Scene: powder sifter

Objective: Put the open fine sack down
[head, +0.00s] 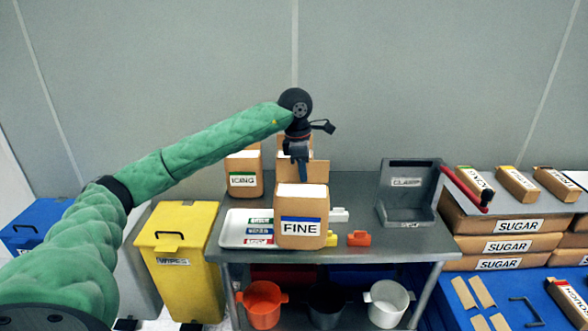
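The open fine sack (301,205) is brown, with a blue stripe, a FINE label and a white top. It is upright at the front middle of the grey table (371,241), overlapping the white tray's right end in the picture. I cannot tell whether its base touches the table. My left gripper (302,178) points down at the sack's back top edge. One bluish finger shows. Whether it is shut on the sack's edge cannot be told. My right gripper is not in view.
An ICING sack (243,190) and another brown sack (319,172) stand behind. The white tray (231,236) holds labelled strips. Yellow (331,239) and orange (358,239) pieces lie right of the fine sack. A grey CLAMP holder (407,213) stands at right. Bare table lies between them.

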